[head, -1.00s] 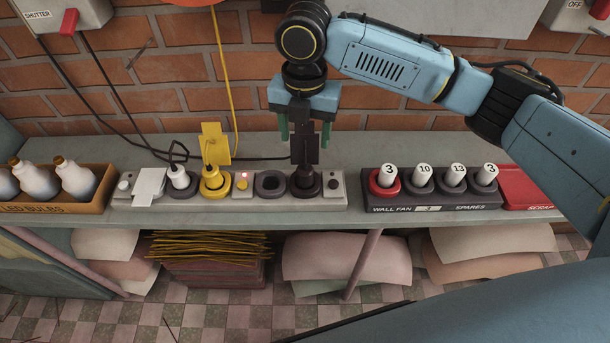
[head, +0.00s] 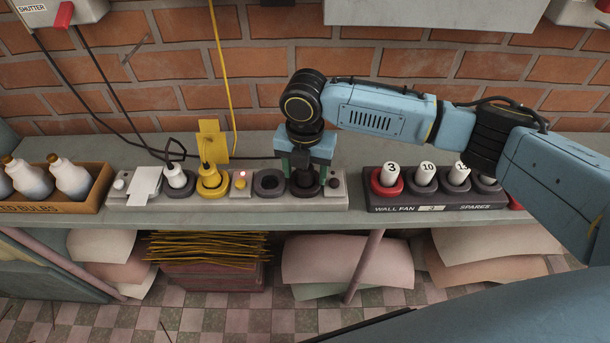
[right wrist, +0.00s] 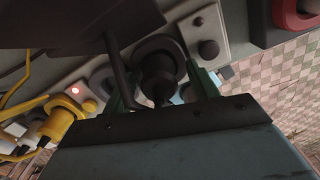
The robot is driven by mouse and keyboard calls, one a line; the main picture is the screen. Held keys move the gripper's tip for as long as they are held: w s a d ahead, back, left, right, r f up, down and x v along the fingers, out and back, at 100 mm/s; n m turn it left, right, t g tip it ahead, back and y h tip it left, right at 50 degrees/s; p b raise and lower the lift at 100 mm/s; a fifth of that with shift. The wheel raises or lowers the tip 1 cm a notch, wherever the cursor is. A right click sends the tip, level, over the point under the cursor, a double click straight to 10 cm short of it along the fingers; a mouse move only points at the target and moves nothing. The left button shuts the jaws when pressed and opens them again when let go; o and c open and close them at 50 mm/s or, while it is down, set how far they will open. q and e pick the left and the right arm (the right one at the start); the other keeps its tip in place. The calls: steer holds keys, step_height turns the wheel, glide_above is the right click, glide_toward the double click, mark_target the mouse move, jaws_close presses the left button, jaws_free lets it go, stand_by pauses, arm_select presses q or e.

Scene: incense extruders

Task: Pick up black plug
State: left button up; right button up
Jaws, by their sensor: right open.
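The black plug (right wrist: 158,72) sits upright in the right-hand round socket of a grey power strip (head: 340,203). In the head view my right gripper (head: 305,172) is over it, pointing down, and hides most of it. In the right wrist view the green fingers of the right gripper (right wrist: 163,88) stand on either side of the plug. They are open, and I cannot tell whether either touches it. A dark flat tag (right wrist: 80,22) and a black cable lie close to the gripper in the wrist view. My left gripper is out of view.
A white plug (head: 177,179) and a yellow plug (head: 211,177) with a yellow tag (head: 212,140) stand in the strip, left of an empty socket (head: 268,184). A spares rack (head: 450,201) stands right; a bulb box (head: 90,198) stands left. A brick wall is behind.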

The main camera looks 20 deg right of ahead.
steer(key=shift+c, duration=0.3)
steer(key=c, duration=1)
steer(key=shift+r, duration=0.15)
